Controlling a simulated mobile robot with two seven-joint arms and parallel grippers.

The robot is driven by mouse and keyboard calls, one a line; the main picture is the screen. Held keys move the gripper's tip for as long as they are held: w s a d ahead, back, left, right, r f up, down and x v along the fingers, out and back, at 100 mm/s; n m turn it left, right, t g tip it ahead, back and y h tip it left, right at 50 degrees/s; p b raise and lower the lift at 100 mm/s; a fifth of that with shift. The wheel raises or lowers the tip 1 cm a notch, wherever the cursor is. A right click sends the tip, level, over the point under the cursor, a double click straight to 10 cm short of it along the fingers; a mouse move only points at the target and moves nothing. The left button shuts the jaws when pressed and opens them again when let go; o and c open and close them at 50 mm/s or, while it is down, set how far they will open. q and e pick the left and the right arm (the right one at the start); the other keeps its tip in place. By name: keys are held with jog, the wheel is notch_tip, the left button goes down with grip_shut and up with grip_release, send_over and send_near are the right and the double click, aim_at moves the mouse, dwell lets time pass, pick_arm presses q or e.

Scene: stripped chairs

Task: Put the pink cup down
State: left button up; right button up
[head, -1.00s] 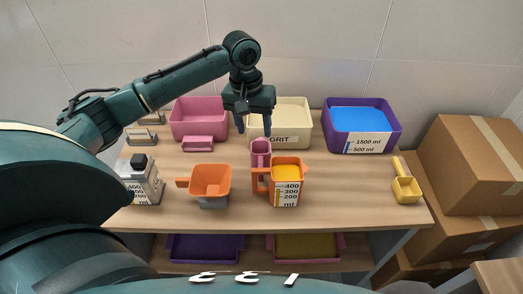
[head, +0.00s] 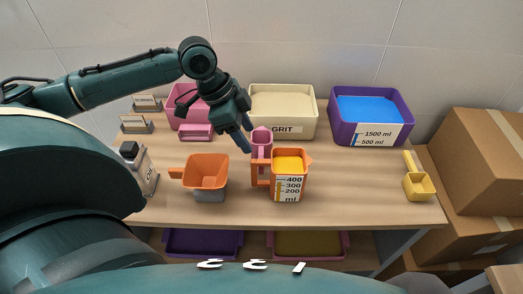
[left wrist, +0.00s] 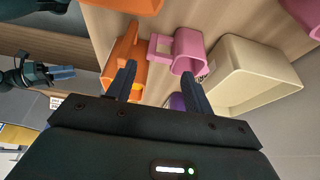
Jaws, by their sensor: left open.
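The pink cup (head: 262,137) stands on the table just behind the orange measuring jug (head: 290,188), which hides its lower part. The left wrist view shows the cup (left wrist: 188,50) with its square handle, beside the orange jug (left wrist: 126,52). My left gripper (head: 246,143) is open and empty, just left of the cup in the head view. In the left wrist view its fingertips (left wrist: 158,70) point toward the cup and jug, with nothing between them. My right gripper (left wrist: 62,73) shows small at the left of the left wrist view; its jaws are unclear.
An orange scoop-like cup (head: 205,170) stands left of the jug. Behind are a pink bin (head: 184,116), a cream GRIT bin (head: 283,106) and a purple bin (head: 371,117). A yellow scoop (head: 419,184) lies at the right. The table's front middle-right is clear.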

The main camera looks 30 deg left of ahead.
aim_at(256, 150)
pick_arm(q)
jog(key=x, duration=0.6)
jog(key=shift+w+d+f, duration=0.15)
jog(key=shift+f, duration=0.2)
jog(key=c, duration=0.9)
jog(key=shift+r, duration=0.15)
jog(key=shift+c, duration=0.2)
